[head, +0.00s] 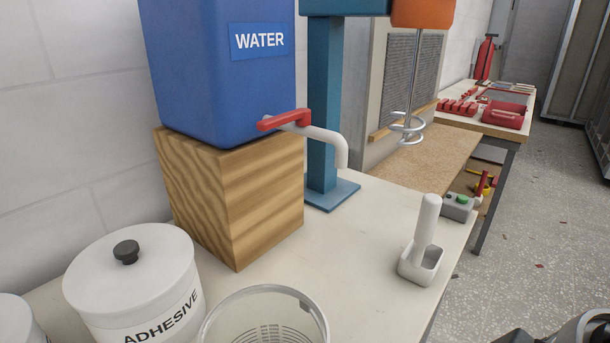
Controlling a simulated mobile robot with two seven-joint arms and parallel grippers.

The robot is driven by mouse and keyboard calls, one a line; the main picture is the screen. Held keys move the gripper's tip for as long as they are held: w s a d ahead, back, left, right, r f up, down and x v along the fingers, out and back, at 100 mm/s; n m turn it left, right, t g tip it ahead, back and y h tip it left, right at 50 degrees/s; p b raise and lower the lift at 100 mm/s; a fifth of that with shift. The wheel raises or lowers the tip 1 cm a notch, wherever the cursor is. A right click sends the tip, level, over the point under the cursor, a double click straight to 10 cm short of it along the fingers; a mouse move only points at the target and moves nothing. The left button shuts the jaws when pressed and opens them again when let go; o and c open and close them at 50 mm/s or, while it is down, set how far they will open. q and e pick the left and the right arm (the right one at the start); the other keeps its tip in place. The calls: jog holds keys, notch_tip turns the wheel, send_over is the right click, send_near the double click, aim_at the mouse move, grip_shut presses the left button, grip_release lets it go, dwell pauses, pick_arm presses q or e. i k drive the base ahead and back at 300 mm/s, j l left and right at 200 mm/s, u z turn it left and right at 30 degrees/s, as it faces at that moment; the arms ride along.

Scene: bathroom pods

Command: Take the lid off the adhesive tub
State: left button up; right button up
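The adhesive tub (150,318) is a white round tub with "ADHESIVE" on its side, at the lower left on the pale worktop. Its white lid (90,268) with a black knob (126,251) sits on top of it. The tub's lower part is cut off by the picture's bottom edge. Neither gripper's fingers can be made out. A dark and white part at the bottom right corner may belong to my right arm.
A clear bucket (263,312) stands close right of the tub. A blue water tank (218,75) with a red-handled tap rests on a wooden block (232,195) behind. A white scoop (424,250) stands in its holder near the right edge. The worktop (330,245) between is clear.

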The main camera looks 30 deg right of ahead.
aim_at(128, 269)
jog(key=k+l+u, duration=0.5)
jog(key=k+u, duration=0.15)
jog(key=k, duration=0.2)
